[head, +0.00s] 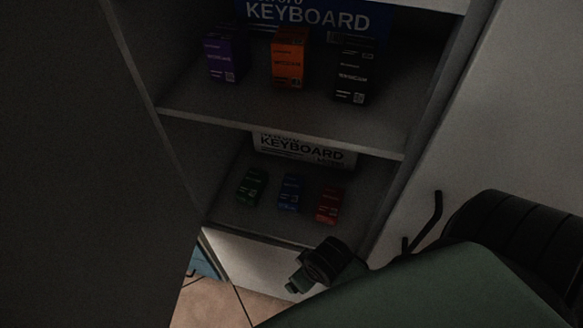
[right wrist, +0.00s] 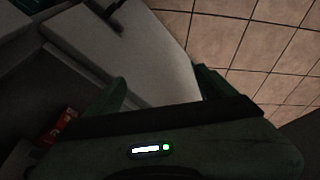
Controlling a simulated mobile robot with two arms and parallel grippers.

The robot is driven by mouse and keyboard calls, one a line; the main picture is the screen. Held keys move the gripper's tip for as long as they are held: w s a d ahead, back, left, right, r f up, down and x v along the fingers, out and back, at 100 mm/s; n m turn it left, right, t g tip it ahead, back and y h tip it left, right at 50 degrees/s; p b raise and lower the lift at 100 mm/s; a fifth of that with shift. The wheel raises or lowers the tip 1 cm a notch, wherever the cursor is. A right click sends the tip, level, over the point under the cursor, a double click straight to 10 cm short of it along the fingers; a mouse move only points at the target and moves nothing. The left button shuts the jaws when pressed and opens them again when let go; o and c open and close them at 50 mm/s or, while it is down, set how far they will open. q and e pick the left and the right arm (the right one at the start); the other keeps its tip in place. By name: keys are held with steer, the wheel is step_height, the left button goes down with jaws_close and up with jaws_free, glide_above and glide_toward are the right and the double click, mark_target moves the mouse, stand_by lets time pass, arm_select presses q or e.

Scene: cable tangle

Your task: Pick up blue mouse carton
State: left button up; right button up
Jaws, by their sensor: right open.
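The blue mouse carton (head: 291,193) stands on the lower shelf of the cabinet, between a green carton (head: 251,187) and a red carton (head: 329,205). My right gripper (head: 300,281) is below and in front of that shelf in the head view, apart from the cartons. In the right wrist view my right gripper (right wrist: 160,90) has its two fingers spread, with nothing held between them. The blue carton cannot be made out in the right wrist view. My left gripper does not show.
A white keyboard box (head: 303,150) lies behind the small cartons. The shelf above (head: 280,126) holds purple (head: 221,57), orange (head: 289,58) and black (head: 354,72) webcam cartons before a blue keyboard box (head: 310,17). A red-orange carton (right wrist: 60,127) shows at the wrist view's left. Tiled floor lies below.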

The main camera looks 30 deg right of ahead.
steer(key=w+d+r+m+h, duration=0.1)
steer(key=w+d+r, duration=0.2)
steer(key=r, duration=0.4)
steer(key=m+g, duration=0.3)
steer(key=m, duration=0.7)
glide_above(291, 192)
steer(key=shift+w+a+y, duration=0.1)
steer(key=shift+w+y, duration=0.05)
steer(key=shift+y, duration=0.15)
steer(key=shift+w+a+f, duration=0.1)
steer(key=shift+w+a, duration=0.05)
steer(key=shift+a+f, duration=0.1)
steer(key=shift+f, duration=0.2)
steer(key=f, duration=0.7)
steer(key=shift+s+d+p, duration=0.2)
steer(key=shift+d+p, duration=0.15)
steer(key=c, duration=1.6)
